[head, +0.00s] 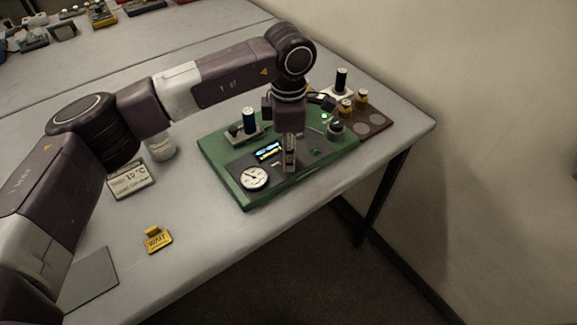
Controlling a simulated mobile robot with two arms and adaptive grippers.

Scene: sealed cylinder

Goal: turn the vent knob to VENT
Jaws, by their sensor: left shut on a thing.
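The green instrument panel (235,190) lies near the table's right end. It carries a round white gauge (255,177), a small lit display (268,150) and a green light (325,118). My left gripper (289,164) points straight down onto the panel, right of the display. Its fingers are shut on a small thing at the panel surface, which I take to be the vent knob. The fingers hide most of it, so its pointer and the VENT mark cannot be read. My right gripper is not in view.
Behind are a brown tray (378,117) with brass pieces and a black cylinder (341,79).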

